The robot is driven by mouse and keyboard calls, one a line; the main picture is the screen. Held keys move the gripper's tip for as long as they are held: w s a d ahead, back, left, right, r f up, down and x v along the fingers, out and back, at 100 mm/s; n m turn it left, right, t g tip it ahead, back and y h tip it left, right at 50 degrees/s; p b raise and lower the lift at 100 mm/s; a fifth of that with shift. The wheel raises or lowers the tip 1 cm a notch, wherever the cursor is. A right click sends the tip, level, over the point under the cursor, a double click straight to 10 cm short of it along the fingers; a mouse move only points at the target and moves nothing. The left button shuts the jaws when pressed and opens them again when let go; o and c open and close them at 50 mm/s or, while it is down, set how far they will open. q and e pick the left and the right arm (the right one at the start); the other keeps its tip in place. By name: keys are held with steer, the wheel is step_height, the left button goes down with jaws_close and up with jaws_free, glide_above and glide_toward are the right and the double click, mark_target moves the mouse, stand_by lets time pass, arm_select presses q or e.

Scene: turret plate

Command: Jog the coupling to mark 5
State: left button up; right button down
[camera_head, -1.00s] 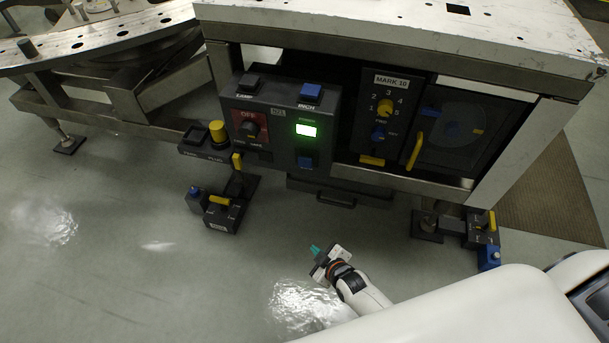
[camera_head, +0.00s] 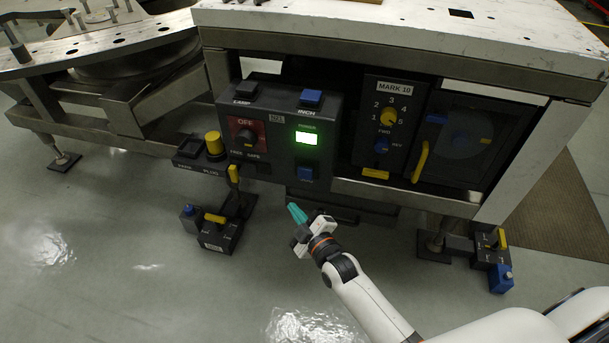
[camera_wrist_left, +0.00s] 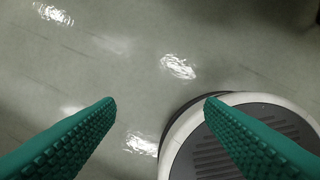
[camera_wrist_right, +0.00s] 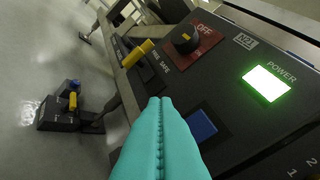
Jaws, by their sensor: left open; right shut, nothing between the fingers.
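The control box (camera_head: 270,125) is on the front of the bench. It has a black knob (camera_head: 246,137) by the word OFF, a blue INCH button (camera_head: 310,97), a lit green POWER display (camera_head: 306,138) and a blue button (camera_head: 305,173) below it. A panel labelled MARK 10 (camera_head: 394,87) has a yellow dial (camera_head: 388,117) numbered 1 to 5 and a blue knob (camera_head: 381,145). My right gripper (camera_head: 294,209) is shut and empty, below the box. In the right wrist view its fingers (camera_wrist_right: 161,103) point toward the box. My left gripper (camera_wrist_left: 162,100) is open and empty over the floor.
The turntable plate (camera_head: 95,40) is at the upper left. Floor units with yellow levers (camera_head: 217,231) and (camera_head: 497,245) sit below the bench. Open floor lies left.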

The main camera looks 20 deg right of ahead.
mark_target(305, 173)
arm_select(q)
steer(key=shift+t, duration=0.3)
steer(key=shift+b+v, duration=2.15)
steer(key=shift+v, duration=0.85)
arm_select(e)
steer(key=w+d, duration=0.5)
steer(key=w, duration=0.2)
steer(key=shift+w, duration=0.15)
arm_select(q)
steer(key=shift+w+a, duration=0.1)
steer(key=shift+w, duration=0.1)
arm_select(e)
steer(key=shift+w+d, duration=0.15)
steer(key=shift+w, duration=0.2)
